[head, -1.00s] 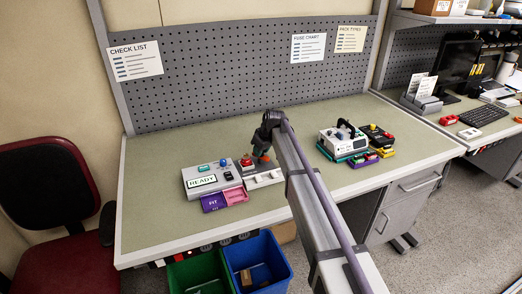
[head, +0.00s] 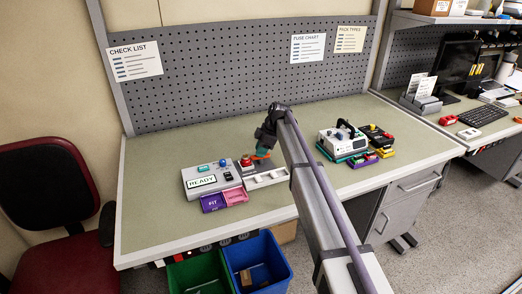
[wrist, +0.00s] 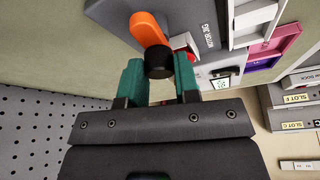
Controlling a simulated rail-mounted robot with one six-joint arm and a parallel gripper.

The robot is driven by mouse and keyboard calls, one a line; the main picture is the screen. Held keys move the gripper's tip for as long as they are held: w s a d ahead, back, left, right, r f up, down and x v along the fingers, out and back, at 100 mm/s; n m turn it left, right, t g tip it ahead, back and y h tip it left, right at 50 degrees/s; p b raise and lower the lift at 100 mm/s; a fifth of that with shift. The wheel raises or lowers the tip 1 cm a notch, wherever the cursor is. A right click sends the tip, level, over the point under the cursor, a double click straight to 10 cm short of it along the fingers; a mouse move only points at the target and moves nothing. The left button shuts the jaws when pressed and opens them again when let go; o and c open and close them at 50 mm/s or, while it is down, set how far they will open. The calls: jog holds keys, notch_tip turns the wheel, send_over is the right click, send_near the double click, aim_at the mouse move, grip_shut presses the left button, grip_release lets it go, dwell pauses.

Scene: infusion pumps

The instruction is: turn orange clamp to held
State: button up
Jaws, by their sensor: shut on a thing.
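The orange clamp shows in the wrist view as an orange lever (wrist: 149,29) with a black round knob (wrist: 158,62) at its near end. My gripper (wrist: 161,72) has its teal fingers on either side of this knob and is shut on it. In the head view my gripper (head: 263,149) is at the grey fixture behind the white trays, and the orange clamp (head: 262,157) shows just below the fingers, partly hidden by them. A red part beside the clamp is partly covered by a finger in the wrist view.
A grey box marked READY (head: 202,181) stands left of the clamp, with purple (head: 213,202) and pink (head: 234,196) bins in front. A white pump (head: 342,140) stands right of my arm. The pegboard (head: 240,70) rises behind. The bench's left side is clear.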

jog(key=shift+n+g, duration=0.3)
jog(key=shift+n, duration=0.3)
jog(key=o, duration=0.9)
jog(key=p+v, duration=1)
jog(key=shift+w+r, duration=0.1)
jog(key=shift+r, duration=0.3)
